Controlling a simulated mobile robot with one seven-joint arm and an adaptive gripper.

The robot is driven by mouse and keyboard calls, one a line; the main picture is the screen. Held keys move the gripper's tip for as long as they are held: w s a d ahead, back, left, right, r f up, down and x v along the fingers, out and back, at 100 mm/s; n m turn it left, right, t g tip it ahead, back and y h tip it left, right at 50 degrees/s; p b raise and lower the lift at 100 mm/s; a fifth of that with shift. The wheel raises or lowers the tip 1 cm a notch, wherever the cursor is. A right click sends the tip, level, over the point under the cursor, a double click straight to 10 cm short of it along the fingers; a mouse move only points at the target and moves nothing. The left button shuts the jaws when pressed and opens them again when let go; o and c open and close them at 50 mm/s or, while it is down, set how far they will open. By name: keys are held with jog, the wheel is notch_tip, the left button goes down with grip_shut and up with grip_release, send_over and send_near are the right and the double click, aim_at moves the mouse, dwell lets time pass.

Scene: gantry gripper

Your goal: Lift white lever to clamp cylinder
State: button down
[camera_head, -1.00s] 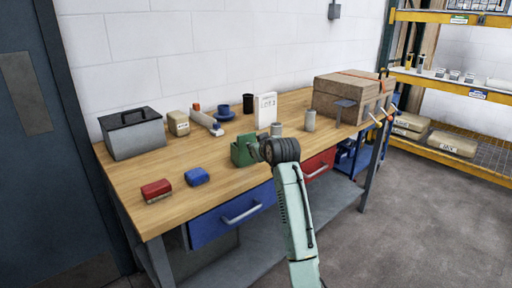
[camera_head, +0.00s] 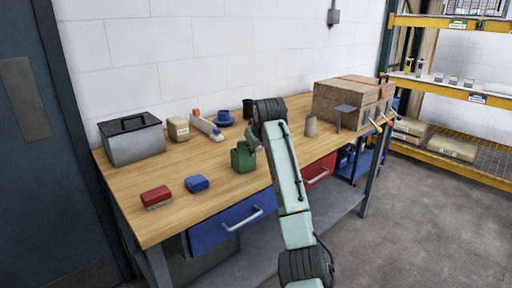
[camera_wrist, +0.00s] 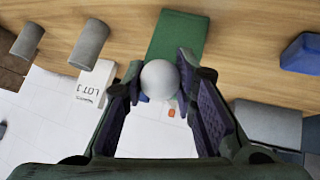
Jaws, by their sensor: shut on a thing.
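The green fixture (camera_head: 243,158) stands near the front edge of the workbench, and its green surface also shows at the top of the wrist view (camera_wrist: 176,32). My gripper (camera_wrist: 160,76) is shut on a round white knob (camera_wrist: 160,80), which sits between the two purple-padded fingers. The rest of the white lever is hidden behind the knob and fingers. In the head view my gripper (camera_head: 248,138) is just above the fixture, partly covered by my arm. I cannot see inside the fixture.
A blue block (camera_head: 197,183) and a red block (camera_head: 155,196) lie left of the fixture. A grey case (camera_head: 132,139), a tan box (camera_head: 178,129) and a blue cup (camera_head: 224,118) stand behind. A cardboard box (camera_head: 345,102) is at the right.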

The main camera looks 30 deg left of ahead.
jog(key=c, duration=1.3)
grip_release()
jog(key=v, duration=1.2)
